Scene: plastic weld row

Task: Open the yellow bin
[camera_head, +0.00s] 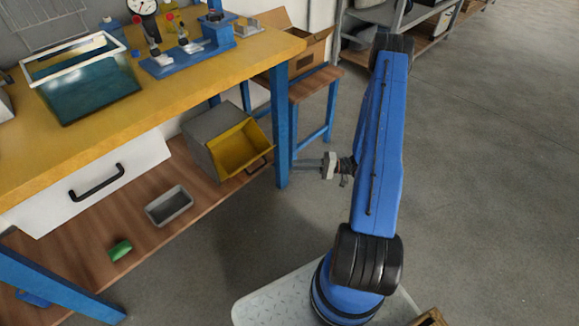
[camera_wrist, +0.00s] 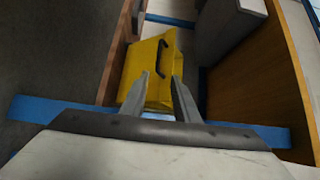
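The yellow bin (camera_head: 240,148) sits in a grey housing (camera_head: 208,127) on the bench's lower wooden shelf. Its dark handle (camera_head: 259,164) is along the lower right edge of the yellow part. How far the bin stands out of the housing I cannot tell. In the wrist view the yellow bin (camera_wrist: 148,86) lies ahead, with its dark handle (camera_wrist: 161,58) beyond my fingertips. My gripper (camera_wrist: 160,76) is open, its two fingers apart with nothing held between them.
The blue bench leg (camera_head: 281,130) stands between my wrist and the bin. A grey tray (camera_head: 169,207) and a green object (camera_head: 120,250) lie on the lower shelf. A white drawer (camera_head: 88,184) hangs under the yellow bench top (camera_head: 170,95). The floor at right is clear.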

